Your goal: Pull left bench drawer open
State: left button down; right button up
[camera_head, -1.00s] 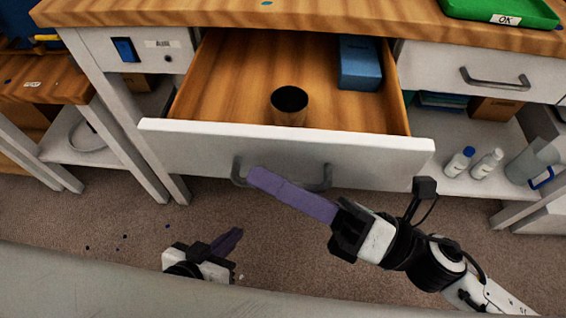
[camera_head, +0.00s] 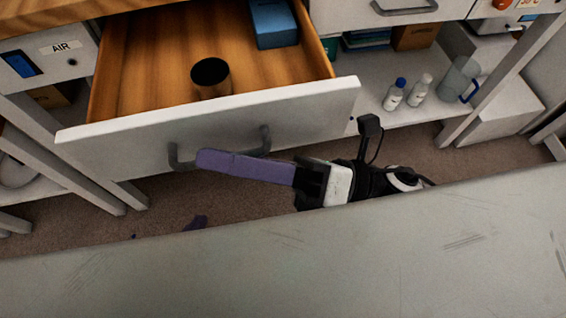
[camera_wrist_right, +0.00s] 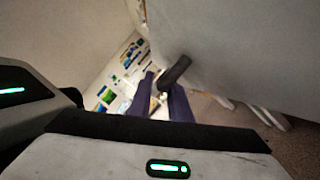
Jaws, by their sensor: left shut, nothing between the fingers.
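The left bench drawer (camera_head: 215,125) stands pulled out, its white front facing me and its wooden inside in view. Its grey bar handle (camera_head: 266,140) shows at both ends in the head view; the middle is hidden behind purple fingers. My right gripper (camera_head: 205,160) is at this handle, its fingers lying along the bar. In the right wrist view the handle (camera_wrist_right: 176,69) sits between its two purple fingers, with little gap beside it. My left gripper (camera_head: 196,223) is low and away from the drawer, mostly hidden by a grey edge; its purple tips are together.
A dark-mouthed cup (camera_head: 211,78) and a blue box (camera_head: 273,24) are in the drawer. Bottles (camera_head: 394,95) and a clear jug (camera_head: 461,78) stand on the right lower shelf. White bench legs (camera_head: 75,168) stand left.

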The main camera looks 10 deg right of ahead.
jog(key=v, duration=0.9)
jog(key=shift+b, duration=0.45)
jog(key=shift+s, duration=0.15)
